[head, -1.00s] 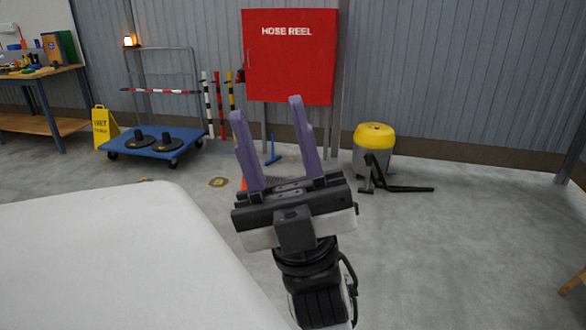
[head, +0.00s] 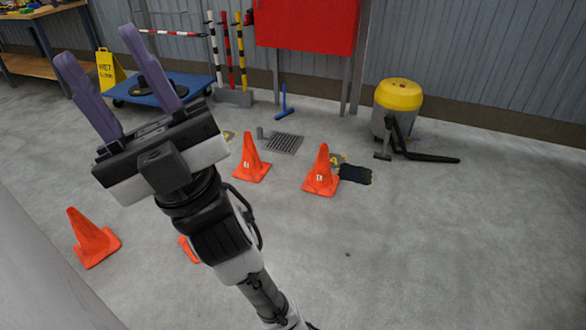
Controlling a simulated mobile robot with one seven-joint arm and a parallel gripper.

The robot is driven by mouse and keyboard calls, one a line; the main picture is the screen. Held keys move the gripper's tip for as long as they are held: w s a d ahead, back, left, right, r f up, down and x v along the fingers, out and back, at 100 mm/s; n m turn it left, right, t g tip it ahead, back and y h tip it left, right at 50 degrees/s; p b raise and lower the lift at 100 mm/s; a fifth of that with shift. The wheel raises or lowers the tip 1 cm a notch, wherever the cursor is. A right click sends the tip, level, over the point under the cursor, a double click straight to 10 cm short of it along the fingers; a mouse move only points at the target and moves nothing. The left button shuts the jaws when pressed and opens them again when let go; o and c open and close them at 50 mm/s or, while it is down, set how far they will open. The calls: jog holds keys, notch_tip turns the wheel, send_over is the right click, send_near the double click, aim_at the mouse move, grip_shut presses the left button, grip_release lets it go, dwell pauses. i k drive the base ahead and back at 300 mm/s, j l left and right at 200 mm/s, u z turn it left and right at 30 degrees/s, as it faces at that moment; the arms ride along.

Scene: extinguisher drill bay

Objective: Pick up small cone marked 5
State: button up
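Several small orange cones stand on the concrete floor in the head view. One cone (head: 251,160) is just right of my gripper in the picture, with a small white label. Another cone (head: 321,173) stands further right, also with a small label. A third cone (head: 90,240) is at the lower left, with no marking visible. Part of another orange piece (head: 188,249) shows behind my arm, mostly hidden. The labels are too small to read, so I cannot tell which cone is marked 5. My gripper (head: 98,68) is raised at the upper left, its two purple fingers wide apart and empty.
A dark flat object (head: 355,174) lies beside the right cone. A floor drain (head: 284,142), a blue-handled tool (head: 284,104) and a yellow-topped vacuum (head: 398,96) are behind. A blue trolley (head: 190,84) stands at the back left. The front right floor is clear.

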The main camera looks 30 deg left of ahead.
aim_at(320, 181)
jog(key=i+u, duration=0.3)
jog(key=i, duration=0.25)
jog(key=i+u, duration=0.3)
jog(key=i, duration=0.25)
jog(key=i+u, duration=0.35)
jog(key=i, duration=0.85)
jog(key=i+j+z, duration=0.25)
jog(key=i+j, duration=0.15)
jog(key=i, duration=0.15)
jog(key=i+j+z, duration=0.25)
jog(key=i+j, duration=0.25)
jog(key=i, duration=0.05)
